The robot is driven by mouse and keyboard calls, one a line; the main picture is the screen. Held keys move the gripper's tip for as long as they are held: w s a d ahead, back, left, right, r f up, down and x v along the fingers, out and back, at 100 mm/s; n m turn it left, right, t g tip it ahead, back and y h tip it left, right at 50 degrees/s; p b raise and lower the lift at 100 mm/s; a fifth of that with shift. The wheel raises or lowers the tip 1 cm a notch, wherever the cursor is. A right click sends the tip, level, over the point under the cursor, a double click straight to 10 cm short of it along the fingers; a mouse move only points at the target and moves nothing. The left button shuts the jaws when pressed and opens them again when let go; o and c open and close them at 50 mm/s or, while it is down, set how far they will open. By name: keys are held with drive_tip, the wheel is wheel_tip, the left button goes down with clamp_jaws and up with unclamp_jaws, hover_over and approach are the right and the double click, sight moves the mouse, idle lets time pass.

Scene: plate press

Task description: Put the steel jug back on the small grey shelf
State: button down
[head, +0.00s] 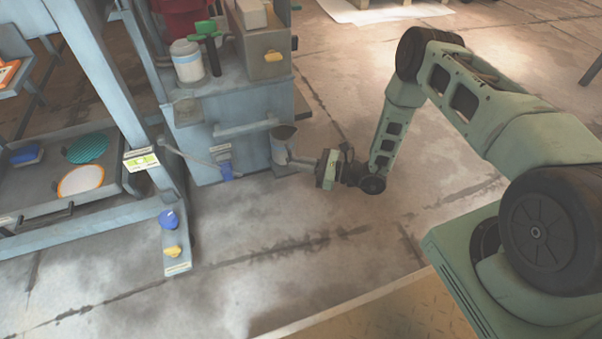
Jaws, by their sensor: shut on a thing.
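The steel jug (282,146) is a small grey metal vessel with an open top, roughly upright, in front of the right side of the blue-grey cabinet. My gripper (302,163) reaches in from the right and is shut on the jug's right side. The exact grip on the jug is too small to make out. A small grey ledge (243,128) sticks out from the cabinet front just left of the jug; it looks like the shelf. I cannot tell whether the jug touches it.
The blue-grey cabinet (205,150) carries a white canister (187,62), a green-handled tool (207,40) and a brown box (265,48). A blue frame (120,95) stands at left, with a tray holding a teal disc (87,149).

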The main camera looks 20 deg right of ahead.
drive_tip(key=shift+d+f+b, duration=0.1)
drive_tip(key=shift+f+b, duration=1)
drive_tip(key=shift+f, duration=0.55)
drive_tip(key=shift+f, duration=0.2)
drive_tip(key=c, duration=1.5)
unclamp_jaws()
